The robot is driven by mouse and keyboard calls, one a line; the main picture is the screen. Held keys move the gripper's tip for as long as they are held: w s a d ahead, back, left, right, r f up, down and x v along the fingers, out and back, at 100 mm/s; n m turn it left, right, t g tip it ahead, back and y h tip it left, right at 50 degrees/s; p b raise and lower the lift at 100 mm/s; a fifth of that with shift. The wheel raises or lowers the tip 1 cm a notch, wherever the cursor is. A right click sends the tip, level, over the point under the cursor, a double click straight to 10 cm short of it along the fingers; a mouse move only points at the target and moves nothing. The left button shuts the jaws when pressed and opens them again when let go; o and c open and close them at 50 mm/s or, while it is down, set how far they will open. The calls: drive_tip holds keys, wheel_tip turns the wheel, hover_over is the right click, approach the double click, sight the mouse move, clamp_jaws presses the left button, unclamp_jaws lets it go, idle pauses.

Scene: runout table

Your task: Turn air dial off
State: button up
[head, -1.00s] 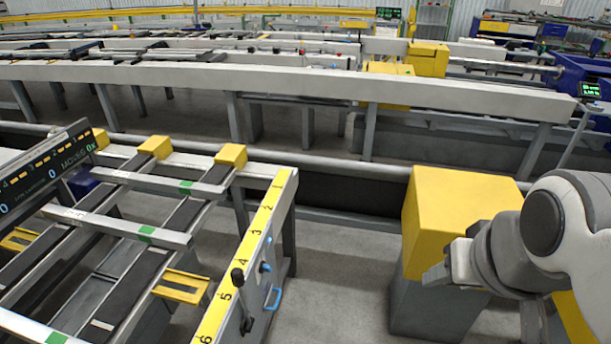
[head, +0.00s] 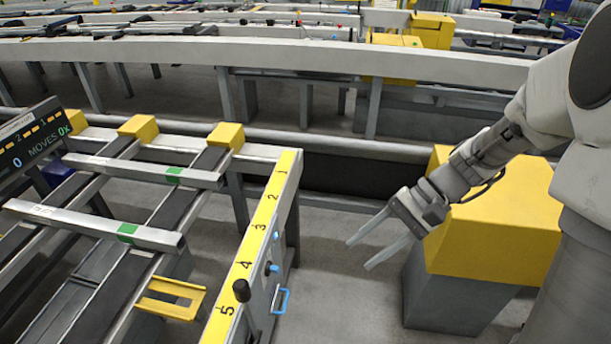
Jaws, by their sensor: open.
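The side panel of the runout table (head: 280,298) carries a blue-edged handle, small blue knobs and a black ball-topped lever (head: 241,290). A dark knob with a blue part (head: 271,268) sits on the panel near the number 4, and a small blue knob (head: 276,236) sits above it. I cannot tell for certain which of these is the air dial. My gripper (head: 362,254) is open and empty, its two pale fingers pointing down and left. It is in the air to the right of the panel, clearly apart from the knobs.
A yellow box-shaped housing on a grey base (head: 490,240) stands behind and under my arm. A yellow numbered strip (head: 262,218) runs along the table's edge. Grey floor (head: 340,310) lies open between table and housing. A display (head: 35,140) is at left.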

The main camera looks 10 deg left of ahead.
drive_tip(key=w+a+f+m+y+b, duration=0.1)
drive_tip(key=w+f+m+y+b, duration=0.15)
drive_tip(key=f, duration=0.45)
drive_tip(key=w+f+m+y+b, duration=0.2)
drive_tip(key=w+f+y, duration=0.15)
drive_tip(key=f, duration=0.35)
drive_tip(key=m+t+y+b, duration=0.3)
drive_tip(key=m+t+y, duration=0.1)
drive_tip(key=m+t, duration=0.1)
approach(279, 270)
drive_tip(key=a, duration=0.5)
drive_tip(key=w+a+b, duration=0.1)
drive_tip(key=a, duration=0.2)
drive_tip(key=shift+a, duration=0.15)
drive_tip(key=shift+g, duration=0.3)
clamp_jaws()
